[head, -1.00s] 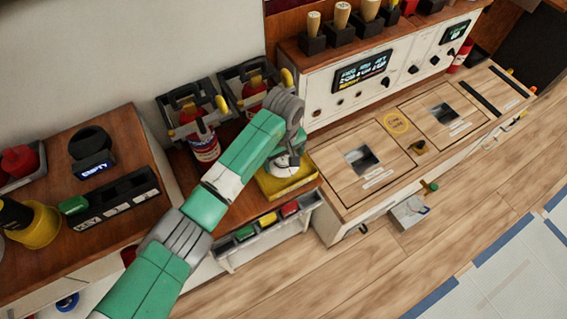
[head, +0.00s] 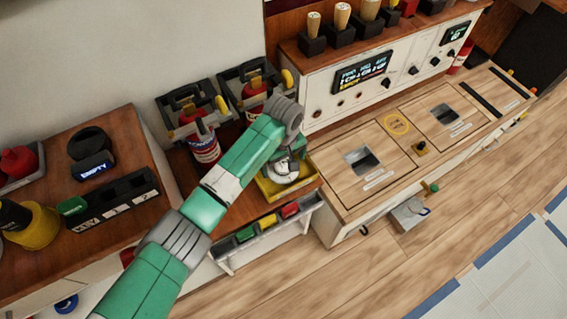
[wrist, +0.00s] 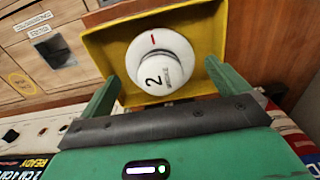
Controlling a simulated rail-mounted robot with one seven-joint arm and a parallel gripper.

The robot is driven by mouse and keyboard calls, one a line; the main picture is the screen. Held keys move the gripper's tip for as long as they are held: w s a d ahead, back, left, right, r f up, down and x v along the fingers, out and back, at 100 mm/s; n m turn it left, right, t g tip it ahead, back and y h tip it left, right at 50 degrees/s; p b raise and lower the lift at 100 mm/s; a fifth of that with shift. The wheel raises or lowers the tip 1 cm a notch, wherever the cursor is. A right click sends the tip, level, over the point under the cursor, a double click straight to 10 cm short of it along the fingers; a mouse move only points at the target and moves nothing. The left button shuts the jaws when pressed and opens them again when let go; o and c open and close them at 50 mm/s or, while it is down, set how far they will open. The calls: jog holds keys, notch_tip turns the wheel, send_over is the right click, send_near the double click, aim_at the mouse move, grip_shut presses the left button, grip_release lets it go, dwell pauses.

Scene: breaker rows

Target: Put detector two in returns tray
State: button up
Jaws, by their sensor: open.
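Detector two (head: 284,173) is a round white disc marked with a 2 and a red line. It lies in the yellow tray (head: 265,196), face up. In the wrist view the detector (wrist: 160,62) appears within the yellow tray's walls (wrist: 97,42). My gripper (wrist: 162,75) is open, its green fingers on either side of the detector with visible gaps. In the head view my arm and hand hide part of the tray's far side. No label on the tray can be read.
A rack with green, yellow and red pieces (head: 268,220) is in front of the tray. Red canisters (head: 204,147) stand behind and left. A wooden-topped counter with square openings (head: 363,160) is to the right. A dark slotted holder (head: 115,200) is at left.

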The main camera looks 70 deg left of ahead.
aim_at(284, 164)
notch_tip(284, 164, up, 10)
jog(key=p, duration=0.1)
jog(key=shift+r, duration=0.1)
jog(key=w+d+r+m+t+y, duration=0.1)
jog(key=w+d+r+m+t, duration=0.35)
jog(key=w+d+r, duration=0.55)
jog(key=w+d+r+m+t+y, duration=0.1)
jog(key=w+d+r+m+t, duration=0.5)
jog(key=w, duration=0.5)
jog(key=w+d+r+m+t, duration=0.1)
jog(key=d+r+m+t, duration=0.3)
jog(key=d+r, duration=1.15)
jog(key=s+d+r+m+t+h, duration=0.1)
jog(key=s+d+r+m+t, duration=0.1)
jog(key=s+d+r+t, duration=0.3)
jog(key=s+d+r+m+t+h, duration=0.1)
jog(key=s+d+r+t, duration=0.4)
jog(key=s+r, duration=0.6)
notch_tip(284, 164, up, 4)
jog(key=shift+d+r+m, duration=0.1)
jog(key=shift+d+m, duration=0.75)
jog(key=shift+d, duration=0.05)
